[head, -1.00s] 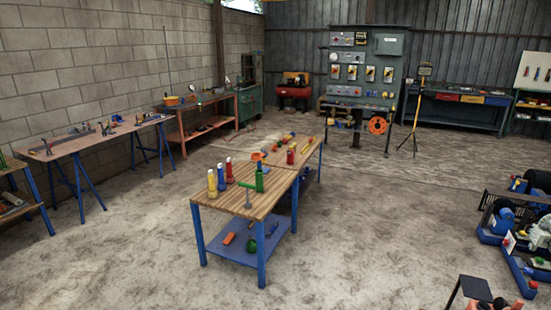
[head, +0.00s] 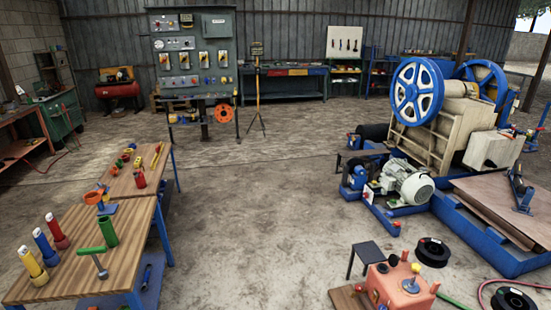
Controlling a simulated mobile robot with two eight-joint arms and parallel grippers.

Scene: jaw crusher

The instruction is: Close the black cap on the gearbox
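An orange-red housing (head: 400,288), which looks like the gearbox, sits low in the head view, right of centre near the bottom edge. Small dark round parts show on its top, one near the left (head: 382,268) and one near the back (head: 393,260). They are too small to tell which is the black cap or whether it is open. Neither of my grippers is in view.
The blue-wheeled jaw crusher (head: 440,115) stands behind on a blue frame. A wooden workbench (head: 110,262) with bottles is at left. The floor between is clear.

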